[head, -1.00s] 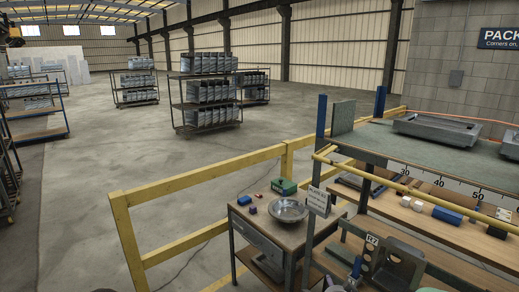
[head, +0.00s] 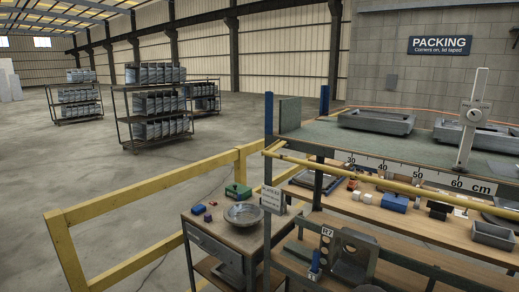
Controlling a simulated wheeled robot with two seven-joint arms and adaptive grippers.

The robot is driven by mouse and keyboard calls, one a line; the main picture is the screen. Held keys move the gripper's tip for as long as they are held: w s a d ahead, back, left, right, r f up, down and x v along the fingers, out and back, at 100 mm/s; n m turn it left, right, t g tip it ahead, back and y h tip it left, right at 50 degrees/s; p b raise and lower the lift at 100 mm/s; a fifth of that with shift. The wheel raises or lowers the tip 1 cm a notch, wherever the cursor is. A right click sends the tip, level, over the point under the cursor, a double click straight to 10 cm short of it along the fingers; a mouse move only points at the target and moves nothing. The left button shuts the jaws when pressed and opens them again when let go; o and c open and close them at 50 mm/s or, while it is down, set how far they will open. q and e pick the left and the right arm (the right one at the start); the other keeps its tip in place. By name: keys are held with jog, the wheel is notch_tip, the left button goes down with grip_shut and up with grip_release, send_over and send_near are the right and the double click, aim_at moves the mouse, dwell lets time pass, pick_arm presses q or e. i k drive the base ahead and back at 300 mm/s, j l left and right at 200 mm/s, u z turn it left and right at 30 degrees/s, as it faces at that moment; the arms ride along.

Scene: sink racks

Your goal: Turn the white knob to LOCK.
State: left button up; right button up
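No knob marked LOCK can be made out for certain. A pale upright stand (head: 465,150) with a sliding block rises at the right on the green-topped upper bench (head: 400,140). A small round white part (head: 474,115) shows on its block; it is too small to tell whether it is the white knob, and no lettering is readable there. Neither of my grippers is in the head view.
A yellow rail (head: 390,178) and a cm scale (head: 420,175) run along the bench front. Grey trays (head: 375,121) sit on top. Below are a wooden shelf with small blocks and a blue box (head: 394,202). A side table holds a metal bowl (head: 243,214).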

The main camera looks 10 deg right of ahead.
aim_at(475, 115)
jog(key=z, duration=1.75)
